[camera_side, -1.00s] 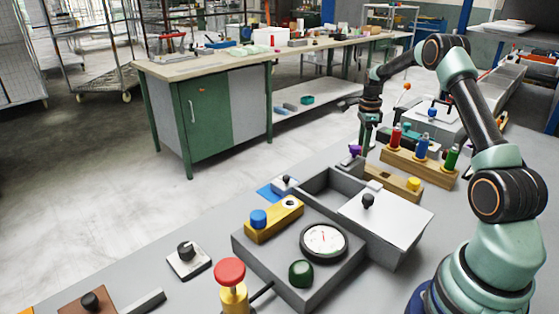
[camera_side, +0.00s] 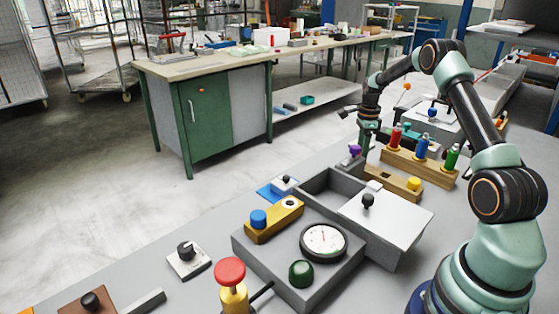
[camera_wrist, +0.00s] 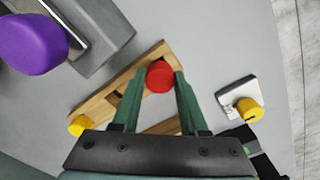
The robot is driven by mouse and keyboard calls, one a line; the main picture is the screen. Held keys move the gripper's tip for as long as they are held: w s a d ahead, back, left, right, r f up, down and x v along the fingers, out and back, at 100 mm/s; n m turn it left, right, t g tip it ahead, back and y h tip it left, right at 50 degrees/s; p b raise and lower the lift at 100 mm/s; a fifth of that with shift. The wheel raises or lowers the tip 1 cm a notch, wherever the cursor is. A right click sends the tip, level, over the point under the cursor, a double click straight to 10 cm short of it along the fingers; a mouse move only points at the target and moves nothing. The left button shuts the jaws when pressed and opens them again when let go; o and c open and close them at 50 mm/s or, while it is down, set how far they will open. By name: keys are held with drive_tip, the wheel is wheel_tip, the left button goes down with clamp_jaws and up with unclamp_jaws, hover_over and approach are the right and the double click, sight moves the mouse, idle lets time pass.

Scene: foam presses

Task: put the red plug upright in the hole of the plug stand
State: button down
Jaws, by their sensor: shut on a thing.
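My gripper (camera_wrist: 162,84) is shut on the red plug (camera_wrist: 159,74); its round red top shows between the fingertips in the wrist view. In the side view, my gripper (camera_side: 366,138) is beyond the stand (camera_side: 389,179). The held plug is not clearly visible there.
A purple knob (camera_wrist: 33,43) is close at the upper left in the wrist view. A yellow knob (camera_wrist: 249,109) on a white plate is to the right. In the side view, a wooden rack (camera_side: 420,166) holds red, blue and green bottles. A grey open box (camera_side: 330,190) stands nearer.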

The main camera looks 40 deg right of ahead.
drive_tip(key=shift+f, duration=0.4)
drive_tip(key=shift+c, duration=1.8)
unclamp_jaws()
wheel_tip(320, 180, up, 12)
